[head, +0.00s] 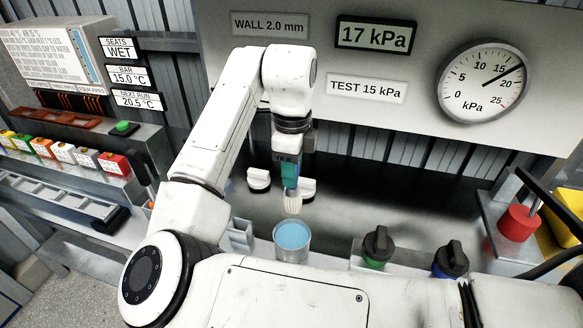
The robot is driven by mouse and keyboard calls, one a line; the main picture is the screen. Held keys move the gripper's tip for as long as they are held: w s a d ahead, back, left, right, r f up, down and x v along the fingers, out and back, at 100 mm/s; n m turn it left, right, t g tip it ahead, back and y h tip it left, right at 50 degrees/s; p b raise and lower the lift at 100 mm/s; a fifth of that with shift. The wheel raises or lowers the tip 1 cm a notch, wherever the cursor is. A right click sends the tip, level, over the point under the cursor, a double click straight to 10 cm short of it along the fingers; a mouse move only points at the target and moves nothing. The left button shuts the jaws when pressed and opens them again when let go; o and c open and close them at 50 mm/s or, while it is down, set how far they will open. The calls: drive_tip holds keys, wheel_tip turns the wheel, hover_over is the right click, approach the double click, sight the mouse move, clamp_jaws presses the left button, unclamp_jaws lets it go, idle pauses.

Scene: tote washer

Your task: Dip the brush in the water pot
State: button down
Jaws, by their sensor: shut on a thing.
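The water pot (293,249) is a small grey metal cup with blue water (292,235) in it, at the lower middle of the head view. My gripper (290,162) is above it, pointing down, and shut on the brush. The brush has a teal and blue handle (290,176) and pale bristles (292,203) that hang downward. The bristle tips appear just above the pot's far rim, seemingly clear of the water.
A green-based black knob (377,245) and a blue-based one (451,259) are right of the pot. A red cylinder (518,222) stands farther right. A gauge (483,82) and a 17 kPa display (375,36) are on the back panel.

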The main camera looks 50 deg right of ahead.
sight(291, 194)
drive_tip(key=shift+f+b, duration=2.15)
drive_tip(key=shift+f, duration=1.55)
wheel_tip(291, 194, down, 8)
drive_tip(key=b, duration=0.5)
drive_tip(key=shift+r, duration=0.2)
